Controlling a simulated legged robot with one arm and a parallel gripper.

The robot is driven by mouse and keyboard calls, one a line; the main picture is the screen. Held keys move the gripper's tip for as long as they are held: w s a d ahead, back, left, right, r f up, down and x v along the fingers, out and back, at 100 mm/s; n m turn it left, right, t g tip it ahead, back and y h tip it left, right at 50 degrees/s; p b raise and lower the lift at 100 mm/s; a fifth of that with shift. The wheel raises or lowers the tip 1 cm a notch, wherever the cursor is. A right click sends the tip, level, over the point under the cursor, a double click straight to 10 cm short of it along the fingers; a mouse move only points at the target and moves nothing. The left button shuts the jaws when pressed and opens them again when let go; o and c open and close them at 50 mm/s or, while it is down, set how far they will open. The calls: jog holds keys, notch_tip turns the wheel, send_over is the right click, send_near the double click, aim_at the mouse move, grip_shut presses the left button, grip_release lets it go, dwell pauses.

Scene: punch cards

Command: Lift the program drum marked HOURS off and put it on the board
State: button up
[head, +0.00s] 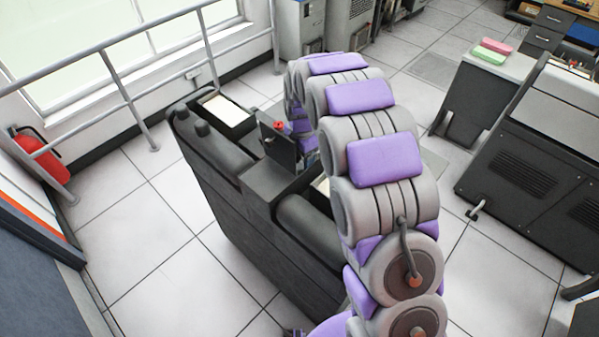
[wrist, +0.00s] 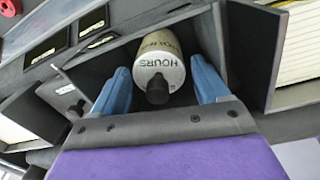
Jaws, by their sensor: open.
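The program drum (wrist: 160,62) is a pale cylinder lettered HOURS with a black knob (wrist: 158,90) at its near end. In the wrist view it sits in a dark recess of the machine. My gripper (wrist: 160,66) is open, with one blue finger on each side of the drum; I cannot tell whether either touches it. In the head view my arm hides the drum and the gripper. I cannot pick out the board in either view.
The black card machine (head: 250,230) stands under my arm. A card tray (head: 226,110) is on its far end. Card stacks (wrist: 292,45) flank the recess, with a dark flap (wrist: 252,50) at right. A railing (head: 120,85) runs at left; tiled floor is clear before it.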

jog(key=shift+f, duration=0.6)
jog(key=shift+a, duration=0.6)
jog(key=shift+c, duration=0.3)
jog(key=shift+a, duration=0.1)
jog(key=shift+c, duration=0.7)
jog(key=shift+d, duration=0.45)
jog(key=c, duration=0.6)
jog(key=shift+a, duration=0.15)
jog(key=c, duration=0.6)
jog(key=shift+r, duration=0.2)
jog(key=shift+c, duration=0.2)
notch_tip(320, 180, up, 10)
jog(key=shift+p, duration=1.2)
notch_tip(320, 180, up, 14)
jog(key=p, duration=0.6)
